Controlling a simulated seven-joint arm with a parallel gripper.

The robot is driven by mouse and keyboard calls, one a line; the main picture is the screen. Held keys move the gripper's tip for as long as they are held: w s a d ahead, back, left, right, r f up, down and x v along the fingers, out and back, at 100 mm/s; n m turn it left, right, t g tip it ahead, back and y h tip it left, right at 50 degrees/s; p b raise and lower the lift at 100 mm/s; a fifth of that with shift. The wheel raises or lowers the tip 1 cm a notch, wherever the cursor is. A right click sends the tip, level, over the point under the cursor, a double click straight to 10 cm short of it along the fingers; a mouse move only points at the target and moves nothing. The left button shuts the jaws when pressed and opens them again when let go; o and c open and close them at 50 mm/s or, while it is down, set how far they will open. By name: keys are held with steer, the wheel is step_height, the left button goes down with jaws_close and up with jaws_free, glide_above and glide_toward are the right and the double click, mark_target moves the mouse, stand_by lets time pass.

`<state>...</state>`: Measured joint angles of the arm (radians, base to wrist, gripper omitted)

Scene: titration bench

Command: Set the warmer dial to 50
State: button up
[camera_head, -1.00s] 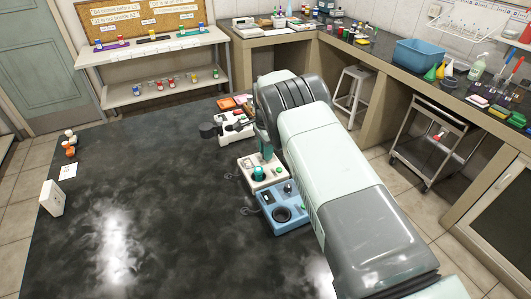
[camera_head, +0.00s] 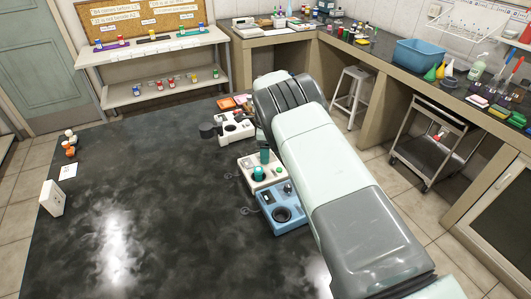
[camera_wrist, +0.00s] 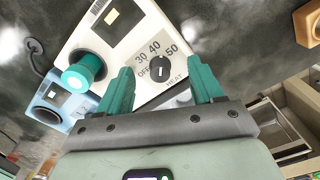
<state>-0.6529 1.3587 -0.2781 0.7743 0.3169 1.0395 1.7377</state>
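The warmer (camera_head: 248,176) is a cream box on the dark bench, holding a teal-capped item (camera_head: 258,173). In the wrist view its panel (camera_wrist: 118,22) shows a round black dial (camera_wrist: 160,69) marked OFF, 30, 40, 50 and HEAT. A small pale mark shows on the dial, but I cannot tell which setting it points to. My gripper (camera_wrist: 160,62) is open, with one teal finger on each side of the dial. I cannot tell whether either finger touches it. In the head view my arm hides the dial, and only part of a teal finger shows.
A blue device (camera_head: 270,208) with a dark round well stands in front of the warmer. A white device (camera_head: 235,130) stands behind it. The bench's left side is mostly clear, apart from a white box (camera_head: 52,198) and small bottles (camera_head: 70,143) near its left edge.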

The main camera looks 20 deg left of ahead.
steer(key=shift+o, duration=1)
steer(key=n, duration=0.3)
steer(key=shift+n, duration=0.3)
steer(key=n, duration=0.9)
steer(key=shift+n, duration=0.4)
steer(key=n, duration=0.4)
steer(key=shift+n, duration=0.3)
steer(key=c, duration=1.3)
steer(key=m, duration=0.6)
steer(key=shift+c, duration=0.2)
